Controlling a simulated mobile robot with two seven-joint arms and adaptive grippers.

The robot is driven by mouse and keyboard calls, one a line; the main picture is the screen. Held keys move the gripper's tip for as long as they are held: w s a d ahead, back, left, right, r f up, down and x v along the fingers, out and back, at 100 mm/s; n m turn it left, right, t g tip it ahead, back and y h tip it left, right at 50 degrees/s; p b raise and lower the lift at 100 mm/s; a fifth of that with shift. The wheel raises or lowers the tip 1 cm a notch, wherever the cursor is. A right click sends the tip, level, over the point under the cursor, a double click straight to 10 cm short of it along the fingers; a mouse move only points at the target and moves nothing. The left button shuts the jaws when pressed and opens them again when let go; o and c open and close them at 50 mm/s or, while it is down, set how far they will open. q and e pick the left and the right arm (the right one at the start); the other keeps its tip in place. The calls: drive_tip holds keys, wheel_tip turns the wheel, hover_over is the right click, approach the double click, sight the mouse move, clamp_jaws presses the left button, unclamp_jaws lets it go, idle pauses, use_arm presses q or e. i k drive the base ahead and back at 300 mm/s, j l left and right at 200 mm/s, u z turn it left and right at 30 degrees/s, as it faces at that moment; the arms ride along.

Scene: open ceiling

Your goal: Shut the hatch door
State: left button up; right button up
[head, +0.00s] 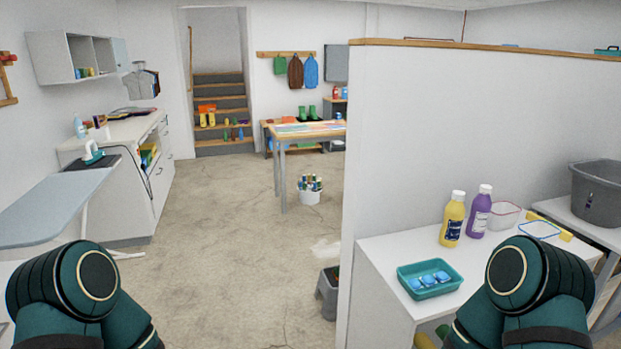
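I cannot make out a hatch door for certain. A white wall cabinet (57,58) hangs at the upper left, with open compartments facing me. A pale blue panel (120,53) is at its right end; I cannot tell whether it is a door. Two teal and black links of my arms show at the lower left and lower right. Neither gripper is in view.
An ironing board (45,210) and a white counter (130,128) line the left side. A partition wall (400,150) and a white table (385,255) with bottles and a teal tray (430,291) stand right. Concrete floor (225,230) is open ahead, towards a wooden table (300,133).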

sight(336, 62)
drive_tip(key=i+j+u, duration=0.25)
drive_tip(key=i, duration=0.45)
drive_tip(key=i+u, duration=0.25)
drive_tip(key=i, duration=7.95)
drive_tip(key=i+z, duration=0.1)
drive_tip(key=i, duration=0.65)
drive_tip(key=i+j, duration=0.15)
drive_tip(key=i, duration=0.6)
drive_tip(key=i+l+z, duration=0.1)
drive_tip(key=i+z, duration=0.2)
drive_tip(key=z, duration=0.15)
drive_tip(key=i+z, duration=0.4)
drive_tip(key=i+j+z, duration=0.1)
drive_tip(key=z, duration=0.35)
drive_tip(key=i, duration=0.1)
